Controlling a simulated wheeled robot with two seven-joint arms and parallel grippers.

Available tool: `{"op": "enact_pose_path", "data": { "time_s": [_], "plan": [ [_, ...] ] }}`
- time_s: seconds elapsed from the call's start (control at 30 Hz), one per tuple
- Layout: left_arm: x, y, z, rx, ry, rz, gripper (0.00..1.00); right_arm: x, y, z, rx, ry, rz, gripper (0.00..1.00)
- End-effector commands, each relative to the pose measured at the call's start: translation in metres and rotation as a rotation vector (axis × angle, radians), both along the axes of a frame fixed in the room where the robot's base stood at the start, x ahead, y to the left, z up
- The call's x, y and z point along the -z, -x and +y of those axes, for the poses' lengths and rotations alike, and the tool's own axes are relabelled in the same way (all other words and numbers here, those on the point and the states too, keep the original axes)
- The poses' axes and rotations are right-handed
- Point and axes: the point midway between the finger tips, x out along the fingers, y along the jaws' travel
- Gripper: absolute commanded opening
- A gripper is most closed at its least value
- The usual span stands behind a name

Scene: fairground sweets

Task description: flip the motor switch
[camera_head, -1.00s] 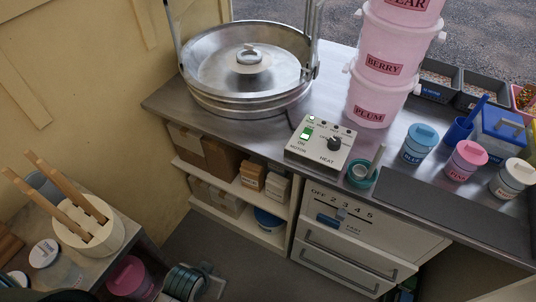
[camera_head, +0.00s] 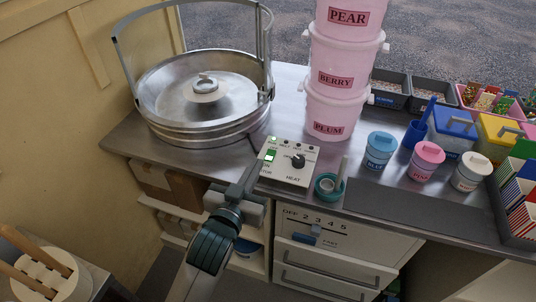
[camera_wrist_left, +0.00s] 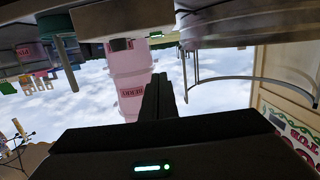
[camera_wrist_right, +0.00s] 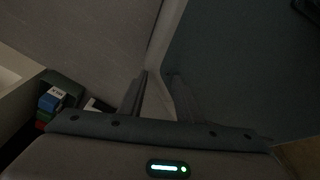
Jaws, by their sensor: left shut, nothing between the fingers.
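The grey control box (camera_head: 302,153) stands at the counter's front edge. Its motor switch (camera_head: 270,155) is a green rocker at the left of its top, with "ON" printed below. A small green lamp (camera_head: 272,140) shows above the switch. My left gripper (camera_head: 246,178) is shut and empty, just off the box's front left corner, partly covering the "MOTOR" label. Touching or apart, I cannot tell. Its closed fingers (camera_wrist_left: 162,95) also show in the left wrist view. My right gripper (camera_wrist_right: 158,95) has its fingers apart and empty, in the right wrist view.
A black heat knob (camera_head: 298,161) sits right of the switch. A teal cup (camera_head: 328,185) with a pale stick stands right of the box. The metal floss bowl (camera_head: 160,95) is behind left, pink stacked tubs (camera_head: 330,112) behind right. Dark mat (camera_head: 400,203) lies right.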

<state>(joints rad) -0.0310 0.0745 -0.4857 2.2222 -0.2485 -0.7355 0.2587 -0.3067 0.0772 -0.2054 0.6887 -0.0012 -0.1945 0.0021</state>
Motion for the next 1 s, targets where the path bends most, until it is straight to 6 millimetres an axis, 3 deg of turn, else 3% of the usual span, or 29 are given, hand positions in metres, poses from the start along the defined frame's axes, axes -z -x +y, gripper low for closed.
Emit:
{"op": "enact_pose_path", "data": {
  "time_s": [0.37,0.57,0.9,1.0],
  "plan": [
    [0.001,-0.001,0.000,0.000,-0.001,0.002,0.00,0.000,0.000,0.000,0.000,0.000,0.001,0.31],
    [0.002,-0.012,-0.004,-0.001,-0.002,0.003,0.00,-0.002,0.005,-0.001,0.000,0.003,0.013,0.31],
    [0.006,-0.059,-0.019,-0.001,-0.002,0.003,0.00,-0.006,0.044,-0.014,0.008,0.026,0.099,0.31],
    [0.008,-0.075,-0.024,0.000,-0.002,0.003,0.00,-0.010,0.047,-0.016,0.008,0.028,0.103,0.31]
  ]
}}
